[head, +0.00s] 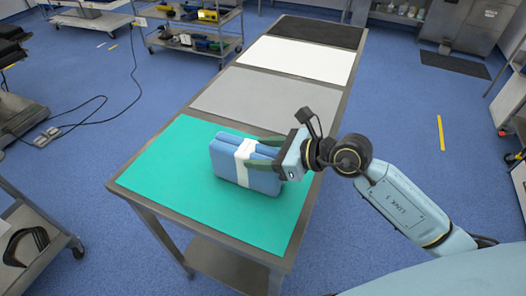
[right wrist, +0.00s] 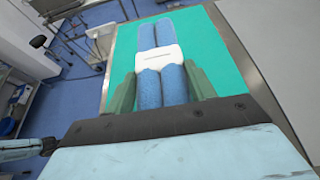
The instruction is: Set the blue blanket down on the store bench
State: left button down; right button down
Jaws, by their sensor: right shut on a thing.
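The blue blanket (head: 229,163) is a folded bundle with a white band around its middle. It is at the green near section of the store bench (head: 165,165); I cannot tell whether it rests on the surface or is just above it. My right gripper (head: 264,152) is shut on the blanket from the right side. In the right wrist view the blanket (right wrist: 158,88) lies between the two green fingers of the gripper (right wrist: 160,92), with the green surface beyond. My left gripper is in neither view.
The bench top continues back with grey (head: 240,96), white (head: 300,58) and black (head: 320,32) sections, all bare. A cart (head: 195,40) with tools stands behind on the left. Other carts stand at the left edge. The green surface around the blanket is clear.

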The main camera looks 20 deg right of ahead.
jog(key=shift+f, duration=0.2)
jog(key=c, duration=0.5)
grip_release()
